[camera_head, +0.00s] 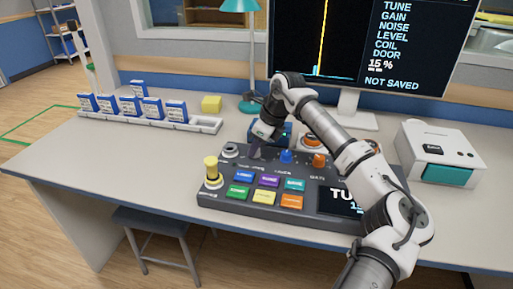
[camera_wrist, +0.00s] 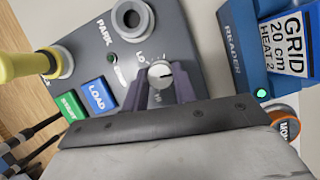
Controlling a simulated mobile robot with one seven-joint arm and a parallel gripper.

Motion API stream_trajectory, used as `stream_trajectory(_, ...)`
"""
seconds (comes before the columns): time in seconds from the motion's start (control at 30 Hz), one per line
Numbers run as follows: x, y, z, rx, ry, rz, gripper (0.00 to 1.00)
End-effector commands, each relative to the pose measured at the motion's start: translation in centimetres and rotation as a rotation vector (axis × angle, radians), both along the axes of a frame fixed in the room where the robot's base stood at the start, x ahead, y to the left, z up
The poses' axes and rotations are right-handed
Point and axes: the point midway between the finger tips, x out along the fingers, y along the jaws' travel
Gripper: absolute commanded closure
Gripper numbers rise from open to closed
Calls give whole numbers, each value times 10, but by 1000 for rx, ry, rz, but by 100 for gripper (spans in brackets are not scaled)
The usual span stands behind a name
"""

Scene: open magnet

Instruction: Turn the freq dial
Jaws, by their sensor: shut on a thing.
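The grey console (camera_head: 212,196) stands on the desk in the head view. In the wrist view a round dial (camera_wrist: 160,73) with a pale face and a white pointer mark sits on the console, with small scale lettering such as "LO" around it. I take it for the freq dial, though its name is not readable. My gripper (camera_wrist: 160,86) is shut on this dial, with one dark finger on each side. In the head view my gripper (camera_head: 256,151) reaches down to the console's back edge, and its fingers hide the dial.
A yellow-topped lever (camera_head: 211,168) stands at the console's left. A blue knob (camera_head: 287,157) and an orange knob (camera_head: 314,161) lie right of my gripper. The blue reader (camera_wrist: 235,45) holds a card close by. A monitor (camera_head: 372,40) reads "15 %" and "NOT SAVED".

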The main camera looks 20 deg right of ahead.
Motion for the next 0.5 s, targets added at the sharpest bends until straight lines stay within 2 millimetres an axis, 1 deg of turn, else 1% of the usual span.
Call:
stream_trajectory(0.1, -1, -1, -3, -5, -1, -99, 96)
stream_trajectory(0.5, -2, 1, -4, -6, -2, -471, 96)
